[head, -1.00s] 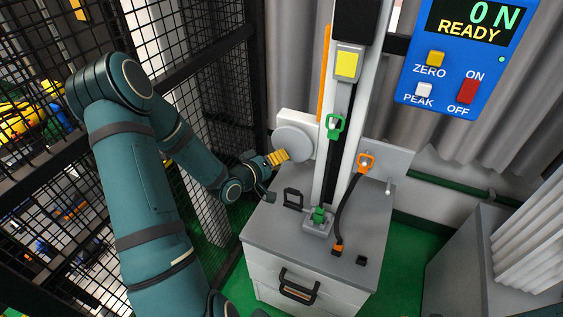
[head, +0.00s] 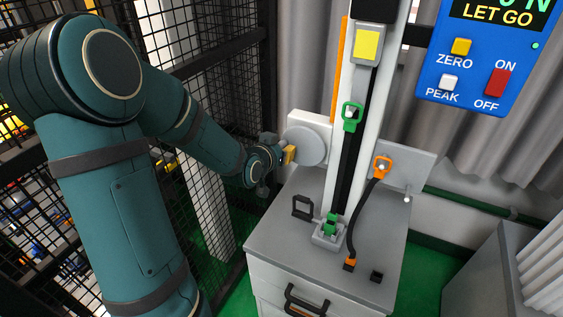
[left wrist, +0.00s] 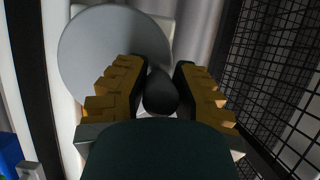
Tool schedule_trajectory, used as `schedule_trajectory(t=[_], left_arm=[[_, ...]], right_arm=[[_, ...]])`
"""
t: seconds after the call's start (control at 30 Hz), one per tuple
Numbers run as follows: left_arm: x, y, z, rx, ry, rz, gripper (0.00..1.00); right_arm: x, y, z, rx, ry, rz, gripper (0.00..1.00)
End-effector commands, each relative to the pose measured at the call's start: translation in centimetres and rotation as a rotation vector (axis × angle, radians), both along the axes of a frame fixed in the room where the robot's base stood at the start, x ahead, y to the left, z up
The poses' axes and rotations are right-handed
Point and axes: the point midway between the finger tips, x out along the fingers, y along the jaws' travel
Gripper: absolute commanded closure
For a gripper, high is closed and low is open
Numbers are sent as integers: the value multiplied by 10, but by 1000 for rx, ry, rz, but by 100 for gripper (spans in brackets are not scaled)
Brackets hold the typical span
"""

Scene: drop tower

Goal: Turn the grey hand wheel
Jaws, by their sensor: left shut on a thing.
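The grey hand wheel (head: 310,148) is a flat round disc on a white housing, left of the tower's column. It also shows in the left wrist view (left wrist: 95,45), behind the fingers. My left gripper (head: 288,155) is at the left side of the wheel. In the left wrist view, its yellow fingers (left wrist: 158,66) are on both sides of a dark rounded knob (left wrist: 160,94) in front of the disc, and they are shut on it. How the knob joins the wheel is hidden. My right gripper is not in view.
The blue display panel (head: 487,55) reads "LET GO". The tower has a green clip (head: 351,113) and an orange-ended cable (head: 362,215). A grey cabinet (head: 325,262) stands below. Black mesh fencing (head: 215,75) is close behind my left arm.

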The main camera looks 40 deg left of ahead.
Motion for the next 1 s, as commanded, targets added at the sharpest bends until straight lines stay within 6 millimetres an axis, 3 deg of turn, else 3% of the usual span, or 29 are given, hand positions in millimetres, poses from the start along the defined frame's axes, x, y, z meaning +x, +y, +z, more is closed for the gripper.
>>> schedule_trajectory(t=[0.1, 0.27, 1.0], left_arm=[[2, -1, 7, 108, 14, -2, 100], [2, -3, 16, 254, 53, -2, 100], [7, -22, 42, 935, 218, -2, 100]], right_arm=[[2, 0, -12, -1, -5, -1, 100], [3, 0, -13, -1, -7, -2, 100], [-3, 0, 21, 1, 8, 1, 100]])
